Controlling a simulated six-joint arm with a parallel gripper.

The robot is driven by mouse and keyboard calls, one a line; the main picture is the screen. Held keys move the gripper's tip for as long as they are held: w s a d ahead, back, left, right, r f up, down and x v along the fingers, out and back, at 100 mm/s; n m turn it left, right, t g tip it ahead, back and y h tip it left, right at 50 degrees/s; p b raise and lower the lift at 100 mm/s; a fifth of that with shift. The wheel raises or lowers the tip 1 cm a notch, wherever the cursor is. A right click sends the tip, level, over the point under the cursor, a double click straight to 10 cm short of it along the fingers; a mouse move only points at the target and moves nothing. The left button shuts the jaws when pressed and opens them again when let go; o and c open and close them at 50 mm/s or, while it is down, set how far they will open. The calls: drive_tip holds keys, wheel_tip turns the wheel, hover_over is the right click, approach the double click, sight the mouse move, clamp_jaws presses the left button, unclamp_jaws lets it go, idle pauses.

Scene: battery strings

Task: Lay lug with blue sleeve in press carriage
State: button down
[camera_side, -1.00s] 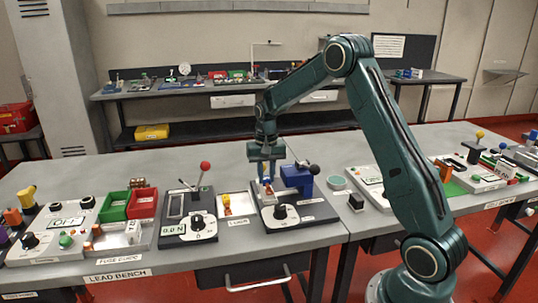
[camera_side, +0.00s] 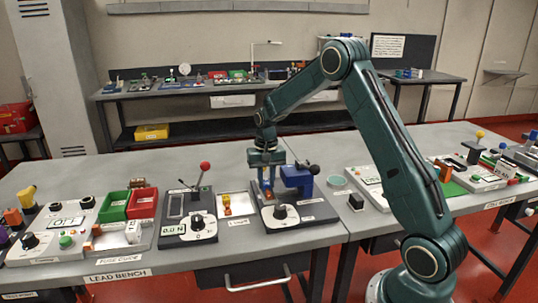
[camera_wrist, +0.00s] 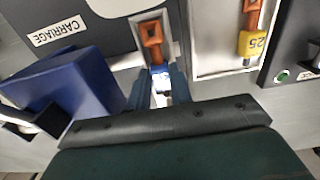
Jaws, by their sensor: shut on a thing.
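My gripper (camera_side: 267,188) is shut on the lug with the blue sleeve, low over the press station beside the blue press block (camera_side: 298,178). In the wrist view, the lug's copper-coloured end (camera_wrist: 153,40) points away from my gripper (camera_wrist: 160,92), and its blue sleeve (camera_wrist: 160,73) is between the fingertips. The lug lines up with a pale, narrow carriage channel (camera_wrist: 172,22). I cannot tell whether it touches the channel floor. The blue press block (camera_wrist: 65,90) stands left of the fingers there. In the side view the fingers mostly hide the lug.
A white tray (camera_side: 239,212) left of the press holds lugs with yellow sleeves (camera_wrist: 250,44). A red-knobbed lever station (camera_side: 190,222) stands further left. The press's black-knobbed handle (camera_side: 313,169) is close on the right. Bare bench lies behind the stations.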

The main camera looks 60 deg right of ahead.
drive_tip(key=shift+f, duration=0.2)
drive_tip(key=c, duration=1.2)
unclamp_jaws()
drive_tip(key=shift+o, duration=0.2)
drive_tip(key=shift+r, duration=0.1)
wheel_tip(320, 180, up, 14)
